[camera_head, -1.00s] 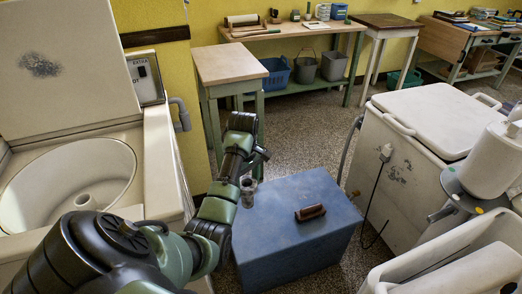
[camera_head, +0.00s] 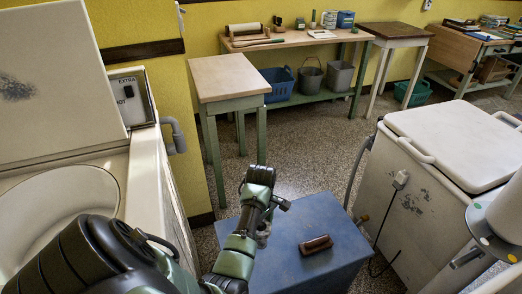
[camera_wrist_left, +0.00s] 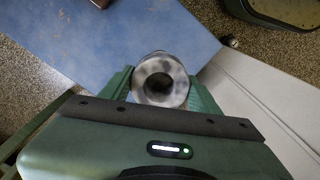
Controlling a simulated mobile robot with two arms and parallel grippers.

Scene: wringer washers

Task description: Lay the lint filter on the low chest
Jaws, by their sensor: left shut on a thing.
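The low chest (camera_head: 330,225) is a blue box on the floor at the lower middle of the head view. Its flat top also shows in the left wrist view (camera_wrist_left: 100,40). My left gripper (camera_head: 266,222) is shut on the lint filter (camera_head: 263,239), a small grey round piece. In the left wrist view the filter shows as a speckled ring (camera_wrist_left: 160,80) with a dark hole, between the fingers. It is over the left part of the chest top. I cannot tell the gap below it. My right gripper is not in view.
A brown block-like object (camera_head: 315,244) lies on the chest top; the rest of the visible top is bare. An open white washer (camera_head: 150,190) stands at the left, a lidded white one (camera_head: 450,150) at the right. A small table (camera_head: 230,78) stands behind.

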